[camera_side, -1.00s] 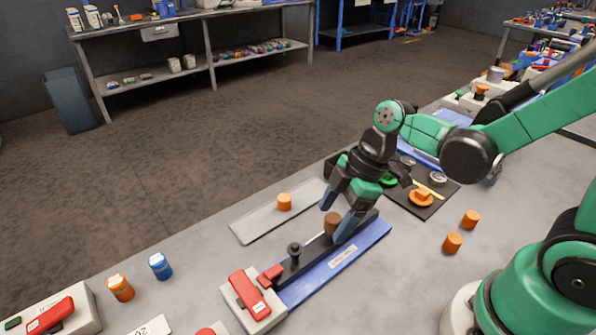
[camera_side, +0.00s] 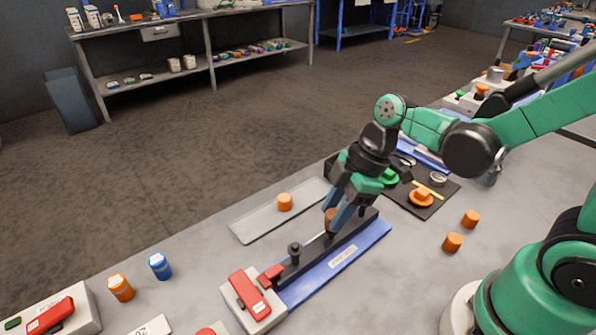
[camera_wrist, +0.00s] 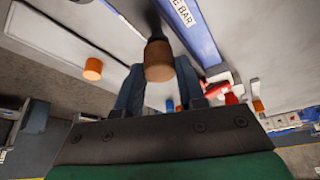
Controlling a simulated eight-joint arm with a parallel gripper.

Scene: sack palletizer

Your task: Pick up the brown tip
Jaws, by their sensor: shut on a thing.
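The brown tip (camera_side: 329,217) is a short brown cylinder at the black bar on the blue base (camera_side: 342,262). My gripper (camera_side: 336,218) is shut on it, with a blue finger on either side. In the wrist view the brown tip (camera_wrist: 159,60) sits between the blue fingers, its end towards the camera, with a dark shaft running up behind it. In the side view the fingers hide part of the tip. I cannot tell whether it is still seated on the bar.
A grey tray (camera_side: 262,225) with an orange cylinder (camera_side: 285,201) lies left of the bar. Two orange cylinders (camera_side: 453,242) stand to the right. A red-topped block (camera_side: 250,298) is at the bar's near end. A dark mat (camera_side: 408,200) with small parts lies behind.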

